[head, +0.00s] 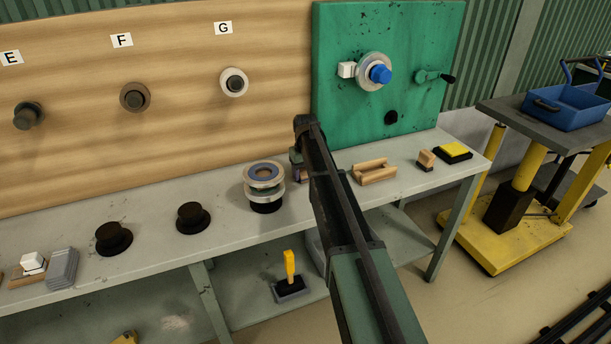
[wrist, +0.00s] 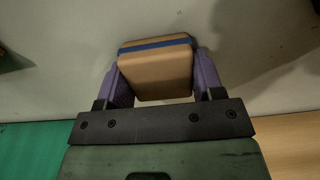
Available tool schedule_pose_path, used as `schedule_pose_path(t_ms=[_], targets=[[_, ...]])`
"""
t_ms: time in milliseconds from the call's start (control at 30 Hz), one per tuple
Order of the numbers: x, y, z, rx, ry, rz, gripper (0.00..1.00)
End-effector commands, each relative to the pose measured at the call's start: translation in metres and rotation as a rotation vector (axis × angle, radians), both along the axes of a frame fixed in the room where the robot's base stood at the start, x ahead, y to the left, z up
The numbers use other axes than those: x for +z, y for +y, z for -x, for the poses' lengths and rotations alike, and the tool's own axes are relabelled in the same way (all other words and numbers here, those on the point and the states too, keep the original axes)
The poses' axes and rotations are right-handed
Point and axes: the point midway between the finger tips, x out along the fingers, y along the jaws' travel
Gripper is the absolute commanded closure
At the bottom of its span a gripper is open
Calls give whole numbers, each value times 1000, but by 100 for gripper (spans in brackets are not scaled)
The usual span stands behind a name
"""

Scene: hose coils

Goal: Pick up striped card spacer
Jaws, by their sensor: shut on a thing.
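The striped card spacer (wrist: 155,76) is a tan block with a blue stripe near its far edge, in the middle of the wrist view. My gripper (wrist: 157,66) has its two purple fingers closed on the block's left and right sides. In the head view my gripper (head: 298,168) is behind my dark arm link, over the bench just right of the stacked coils. The spacer is hidden or too small to make out there. I cannot tell whether it touches the bench.
The stacked coils (head: 264,182) stand close left of my gripper on the bench (head: 225,210). A wooden cradle (head: 374,172), a stamp (head: 425,160) and a yellow pad (head: 454,151) lie to the right. Black spools (head: 193,217) stand to the left. A green panel (head: 385,80) rises behind.

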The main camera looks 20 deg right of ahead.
Motion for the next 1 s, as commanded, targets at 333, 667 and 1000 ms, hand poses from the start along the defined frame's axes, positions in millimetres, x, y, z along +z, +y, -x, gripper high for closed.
schedule_pose_path(t_ms=[333, 667, 1000], targets=[[3, 0, 0, 0, 0, 0, 62], [52, 0, 0, 0, 0, 0, 62], [172, 0, 0, 0, 0, 0, 62]])
